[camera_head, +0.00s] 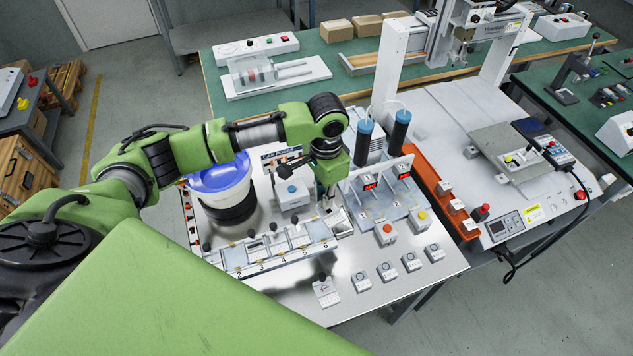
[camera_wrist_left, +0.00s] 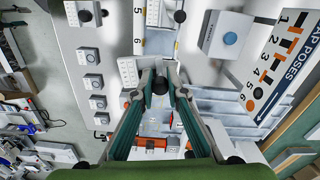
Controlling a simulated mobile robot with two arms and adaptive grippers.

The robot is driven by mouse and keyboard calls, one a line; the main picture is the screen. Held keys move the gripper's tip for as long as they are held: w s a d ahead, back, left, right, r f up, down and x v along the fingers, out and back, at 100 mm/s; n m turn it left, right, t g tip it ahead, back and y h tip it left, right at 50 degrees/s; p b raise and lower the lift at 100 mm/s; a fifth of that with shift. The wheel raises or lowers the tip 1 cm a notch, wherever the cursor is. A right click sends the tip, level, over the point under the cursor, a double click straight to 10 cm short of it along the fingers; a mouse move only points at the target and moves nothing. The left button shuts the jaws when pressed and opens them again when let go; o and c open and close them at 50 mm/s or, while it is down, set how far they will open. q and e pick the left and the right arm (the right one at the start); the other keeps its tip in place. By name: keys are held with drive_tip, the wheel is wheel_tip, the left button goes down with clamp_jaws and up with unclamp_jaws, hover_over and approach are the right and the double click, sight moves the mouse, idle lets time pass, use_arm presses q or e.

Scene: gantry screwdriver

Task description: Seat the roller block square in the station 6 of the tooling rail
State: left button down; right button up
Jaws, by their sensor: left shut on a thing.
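The tooling rail (camera_head: 275,262) runs across the bench's near side, with number labels along its front face. Station 6 is at its right end, by the label 6 (camera_head: 325,246). My left gripper (camera_head: 328,208) points down over that end. In the left wrist view its fingers (camera_wrist_left: 159,88) are shut around a dark round knob (camera_wrist_left: 160,86), which I take as the top of the roller block. The block's body is mostly hidden by the fingers. Whether it touches the rail or sits square, I cannot tell. My right gripper is not in view.
A blue-lidded round container (camera_head: 220,185) stands behind the rail's left part. A grey box with a blue button (camera_head: 292,193) is behind the rail. A fixture with red displays (camera_head: 375,195) stands close right of the gripper. Several small switch boxes (camera_head: 386,272) line the near edge.

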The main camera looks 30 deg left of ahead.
use_arm(q)
drive_tip(key=a+f+b, duration=0.1)
drive_tip(key=f, duration=0.1)
drive_tip(key=a+f+m+b, duration=0.1)
drive_tip(key=f+b, duration=0.1)
drive_tip(key=f, duration=0.1)
drive_tip(key=w+a+f+m+b, duration=0.1)
drive_tip(key=f, duration=0.2)
drive_tip(key=shift+f+b, duration=0.25)
drive_tip(key=shift+b, duration=0.15)
drive_tip(key=shift+s+d, duration=0.1)
drive_tip(key=shift+f, duration=0.4)
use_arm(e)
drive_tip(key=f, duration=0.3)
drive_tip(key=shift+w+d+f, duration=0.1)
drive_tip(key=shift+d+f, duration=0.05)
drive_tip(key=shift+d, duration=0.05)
use_arm(q)
drive_tip(key=shift+p, duration=0.4)
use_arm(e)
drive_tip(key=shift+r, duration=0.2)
use_arm(q)
drive_tip(key=shift+p, duration=0.35)
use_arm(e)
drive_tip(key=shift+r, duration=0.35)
